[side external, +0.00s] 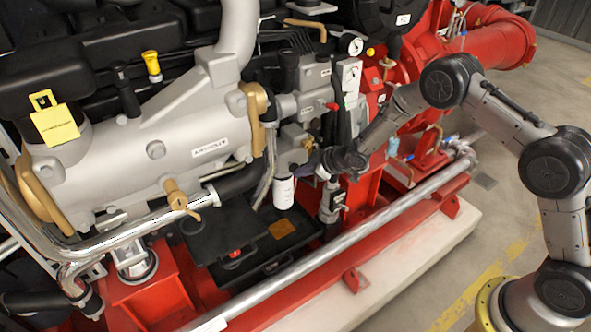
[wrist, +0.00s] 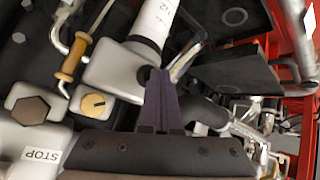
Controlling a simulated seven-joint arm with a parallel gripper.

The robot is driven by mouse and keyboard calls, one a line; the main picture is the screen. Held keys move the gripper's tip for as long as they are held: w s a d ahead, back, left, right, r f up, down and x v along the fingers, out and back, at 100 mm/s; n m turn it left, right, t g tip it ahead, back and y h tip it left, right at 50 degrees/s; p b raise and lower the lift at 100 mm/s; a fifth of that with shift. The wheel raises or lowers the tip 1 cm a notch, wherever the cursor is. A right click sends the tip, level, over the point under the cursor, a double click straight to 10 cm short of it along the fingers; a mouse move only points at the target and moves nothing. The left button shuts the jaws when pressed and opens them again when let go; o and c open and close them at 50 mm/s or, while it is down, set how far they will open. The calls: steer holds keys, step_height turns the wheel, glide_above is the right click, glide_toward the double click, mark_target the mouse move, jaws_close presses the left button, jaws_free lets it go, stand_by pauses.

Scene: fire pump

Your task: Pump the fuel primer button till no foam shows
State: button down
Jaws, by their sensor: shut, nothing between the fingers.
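My gripper (side external: 309,166) reaches in from the right to the fuel filter area on the engine's side. In the wrist view its dark purple fingers (wrist: 160,75) are shut and empty. Their tips overlap the grey filter head (wrist: 118,72), above which the white filter canister (wrist: 156,20) shows. A dark round edge shows just beside the tips; it may be the primer button, mostly hidden by the fingers. I cannot tell whether the tips touch it. The white canister (side external: 284,192) hangs left of my gripper in the side view. I cannot make out any foam.
A tan knob (wrist: 93,104), a hex bolt head (wrist: 31,110) and a gold cylinder on a pipe (wrist: 75,57) lie close to the left of my fingers. A silver rail pipe (side external: 345,247) runs below my gripper. Open floor (side external: 480,240) lies to the right.

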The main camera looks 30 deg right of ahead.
steer(key=shift+s, duration=0.55)
steer(key=shift+f, duration=0.1)
steer(key=shift+s, duration=2.5)
